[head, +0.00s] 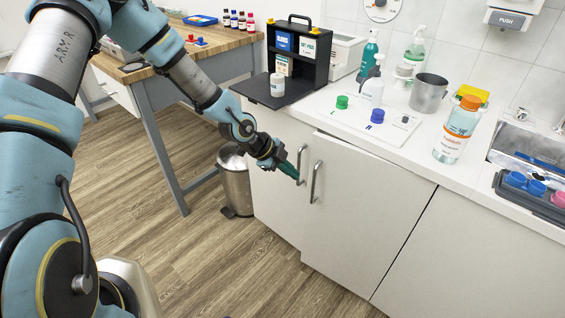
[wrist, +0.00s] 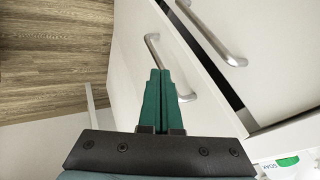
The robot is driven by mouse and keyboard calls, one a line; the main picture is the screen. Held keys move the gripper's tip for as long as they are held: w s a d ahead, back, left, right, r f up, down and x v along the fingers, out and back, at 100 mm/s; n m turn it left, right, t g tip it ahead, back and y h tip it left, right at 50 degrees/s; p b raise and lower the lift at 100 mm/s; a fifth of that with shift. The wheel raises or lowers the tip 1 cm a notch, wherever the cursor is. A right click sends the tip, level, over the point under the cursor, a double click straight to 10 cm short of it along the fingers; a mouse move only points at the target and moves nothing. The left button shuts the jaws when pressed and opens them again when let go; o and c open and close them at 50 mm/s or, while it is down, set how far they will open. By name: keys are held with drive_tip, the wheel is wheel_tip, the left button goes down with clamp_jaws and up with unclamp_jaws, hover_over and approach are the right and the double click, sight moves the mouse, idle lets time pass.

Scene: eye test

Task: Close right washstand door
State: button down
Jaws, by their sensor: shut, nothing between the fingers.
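The washstand's right door (head: 375,205) is white and stands slightly ajar. Its left edge sits out from the cabinet, and a dark gap shows beside that edge in the wrist view. Its metal bar handle (head: 315,182) also shows in the wrist view (wrist: 152,45), partly hidden behind my fingers. The left door (head: 272,185) looks closed, with its own bar handle (head: 301,163). My gripper (head: 298,181), with green fingers, is shut and empty, just left of the right door's handle. Its fingertips (wrist: 160,72) overlap that handle in the wrist view; I cannot tell whether they touch.
The white countertop (head: 335,118) carries bottles, a metal beaker (head: 428,92) and a black cabinet (head: 298,55). A sink (head: 530,140) is at the right. A metal bin (head: 236,180) stands on the floor left of the washstand, near a wooden workbench (head: 215,45). The floor in front is clear.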

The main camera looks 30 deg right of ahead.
sight(311, 171)
drive_tip(key=d+f+p, duration=0.2)
drive_tip(key=d, duration=0.3)
drive_tip(key=shift+w+d+f, duration=0.25)
drive_tip(key=shift+w+d, duration=0.05)
drive_tip(key=shift+w, duration=0.1)
drive_tip(key=shift+w+d+f+b, duration=0.2)
drive_tip(key=shift+w+d+b, duration=0.1)
drive_tip(key=shift+d+b, duration=0.45)
drive_tip(key=shift+w+d+r+b, duration=0.2)
drive_tip(key=shift+d+b, duration=0.1)
drive_tip(key=shift+d, duration=0.05)
